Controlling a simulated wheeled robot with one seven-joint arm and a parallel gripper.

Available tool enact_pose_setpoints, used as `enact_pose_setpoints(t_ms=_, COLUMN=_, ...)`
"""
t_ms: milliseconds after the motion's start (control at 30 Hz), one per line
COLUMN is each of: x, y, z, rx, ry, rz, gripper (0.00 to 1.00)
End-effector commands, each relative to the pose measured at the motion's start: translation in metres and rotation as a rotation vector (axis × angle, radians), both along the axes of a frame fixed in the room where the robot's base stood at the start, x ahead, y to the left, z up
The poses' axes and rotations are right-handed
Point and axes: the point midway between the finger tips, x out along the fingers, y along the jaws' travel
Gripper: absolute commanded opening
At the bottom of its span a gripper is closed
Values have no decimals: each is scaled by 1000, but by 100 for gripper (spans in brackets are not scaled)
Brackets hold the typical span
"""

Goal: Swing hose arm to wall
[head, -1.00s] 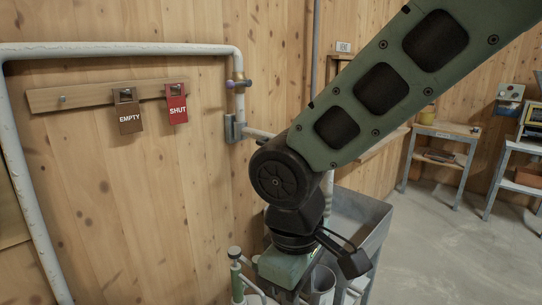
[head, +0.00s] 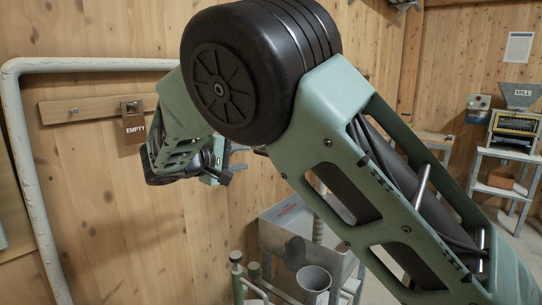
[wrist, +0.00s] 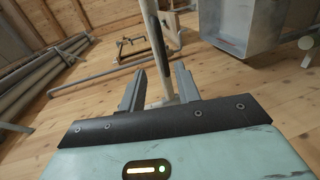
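My gripper (head: 216,168) is up near the wooden wall in the head view, partly hidden behind my own arm links. In the wrist view my gripper (wrist: 158,82) has its two grey fingers apart. A long dark rod (wrist: 156,40) and a pale pipe (wrist: 171,42) run in the gap between the fingers or just beyond it. I cannot tell whether either finger touches them. These look like the hose arm and its hose, but I cannot be sure. In the head view, only a short pale piece of pipe (head: 240,147) shows beside my gripper; the wall hinge is hidden.
A pale fixed pipe (head: 30,165) runs up and along the wall at left. An EMPTY tag (head: 134,127) hangs on a wooden rail. A grey metal trough (head: 290,222) stands below; it also shows in the wrist view (wrist: 256,25). A mill (head: 514,122) stands at right.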

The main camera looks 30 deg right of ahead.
Motion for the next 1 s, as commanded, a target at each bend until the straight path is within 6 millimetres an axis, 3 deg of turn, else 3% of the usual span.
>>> enact_pose_setpoints(t_ms=200, x=17, y=-44, z=-8, rx=0, ry=3, rz=-4, gripper=33)
enact_pose_setpoints(t_ms=533, x=40, y=-102, z=-22, rx=1, ry=4, rz=-2, gripper=33)
enact_pose_setpoints(t_ms=733, x=49, y=-120, z=-27, rx=1, ry=3, rz=-1, gripper=33)
enact_pose_setpoints(t_ms=1000, x=51, y=-124, z=-29, rx=2, ry=2, rz=1, gripper=33)
